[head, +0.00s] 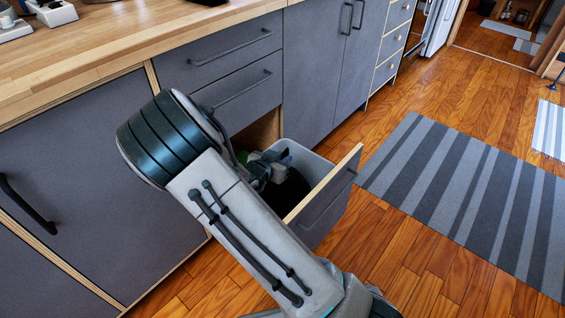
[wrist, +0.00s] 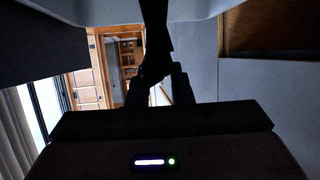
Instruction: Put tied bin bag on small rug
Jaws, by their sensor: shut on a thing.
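The black bin bag (head: 291,190) sits in the grey bin (head: 309,160) inside the pulled-out lower drawer; most of it is hidden by my arm and the drawer front. My gripper (head: 262,172) is down at the bin, partly hidden behind my arm. In the wrist view my gripper (wrist: 158,86) is shut on the dark narrow part of the bag (wrist: 156,38). A grey striped rug (head: 465,190) lies on the floor to the right. A smaller pale striped rug (head: 550,127) shows at the right edge. I cannot tell which is the small rug.
The open drawer front (head: 325,200) stands between the bin and the striped rug. The wooden countertop (head: 110,45) and grey cabinets (head: 85,180) run along the left and back. Bare wooden floor (head: 400,240) lies between drawer and rug. Pale mats lie far off by the doorway.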

